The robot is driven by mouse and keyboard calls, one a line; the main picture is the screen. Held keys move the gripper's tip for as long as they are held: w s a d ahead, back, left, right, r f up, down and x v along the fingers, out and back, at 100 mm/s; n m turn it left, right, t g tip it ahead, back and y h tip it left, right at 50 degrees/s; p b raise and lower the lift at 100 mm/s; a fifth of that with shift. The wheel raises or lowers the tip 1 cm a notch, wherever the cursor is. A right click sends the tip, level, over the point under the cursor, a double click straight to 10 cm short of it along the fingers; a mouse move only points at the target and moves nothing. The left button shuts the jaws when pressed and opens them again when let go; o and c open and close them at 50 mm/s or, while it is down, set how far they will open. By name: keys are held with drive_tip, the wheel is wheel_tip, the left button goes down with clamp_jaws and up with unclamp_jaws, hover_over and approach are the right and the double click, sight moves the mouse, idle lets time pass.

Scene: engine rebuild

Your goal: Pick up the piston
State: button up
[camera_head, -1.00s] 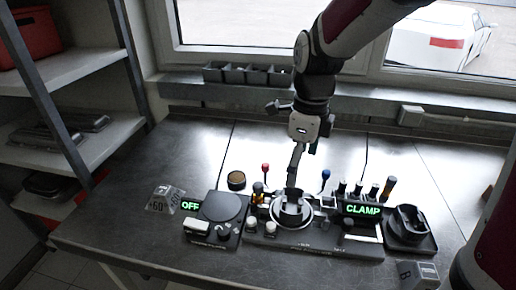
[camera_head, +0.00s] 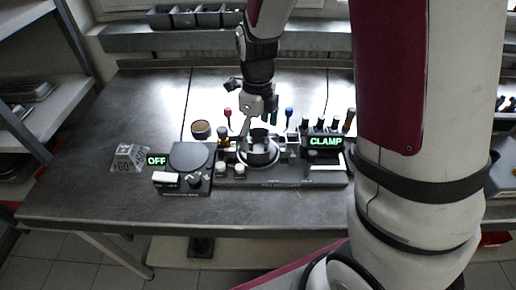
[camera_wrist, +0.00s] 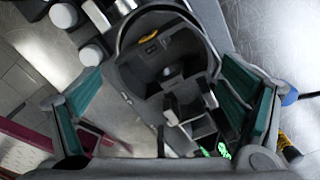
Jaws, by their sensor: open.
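What looks like the piston (camera_wrist: 165,47) is the dark grey hollow cup in the wrist view, open side up, with a yellow mark inside. In the head view it appears as the dark piece (camera_head: 259,138) in the metal ring of the bench fixture (camera_head: 290,178). My gripper (camera_head: 258,122) hangs over that ring, fingers down. In the wrist view my gripper (camera_wrist: 163,95) is open, with teal finger pads to the left and right of the cup. I see no grip on it. Contact cannot be told, and the cup's lower part is hidden.
A lit CLAMP sign (camera_head: 326,142) and upright handles stand right of the ring. A dark round-topped unit (camera_head: 190,157) with an OFF sign is at left. Red (camera_head: 227,112) and blue (camera_head: 289,112) knobs stand behind. The table's left side is mostly clear.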

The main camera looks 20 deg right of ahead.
sight(258, 149)
wheel_tip(258, 149, down, 5)
drive_tip(key=shift+d, duration=0.15)
drive_tip(key=shift+c, duration=0.5)
drive_tip(key=c, duration=1.4)
